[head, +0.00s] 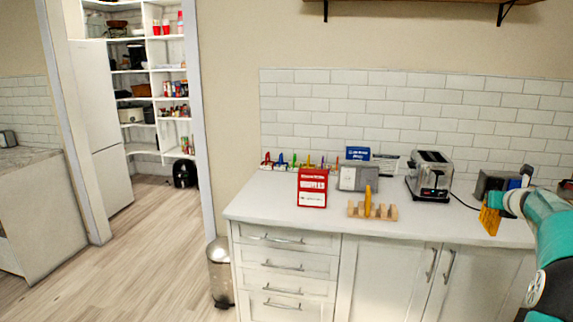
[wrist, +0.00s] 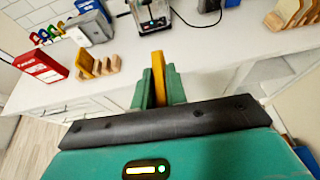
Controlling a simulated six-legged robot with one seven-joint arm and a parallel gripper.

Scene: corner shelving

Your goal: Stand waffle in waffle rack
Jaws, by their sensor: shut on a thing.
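A golden-yellow waffle (head: 489,220) hangs from my gripper (head: 503,204) at the right, in front of the counter. In the wrist view my gripper (wrist: 158,92) is shut on this waffle (wrist: 158,68), which stands edge-on between the two green fingers. The wooden waffle rack (head: 385,212) stands near the counter's front edge, left of my gripper. One golden waffle (head: 368,200) is upright in it. In the wrist view the rack (wrist: 109,66) is at upper left, with a waffle (wrist: 84,64) at its left end. The held waffle is apart from the rack.
A toaster (head: 430,174) stands behind and right of the rack. In the wrist view, slices in a wooden holder (wrist: 292,14) stand at upper right. The white counter (head: 445,217) is bare between rack and gripper.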

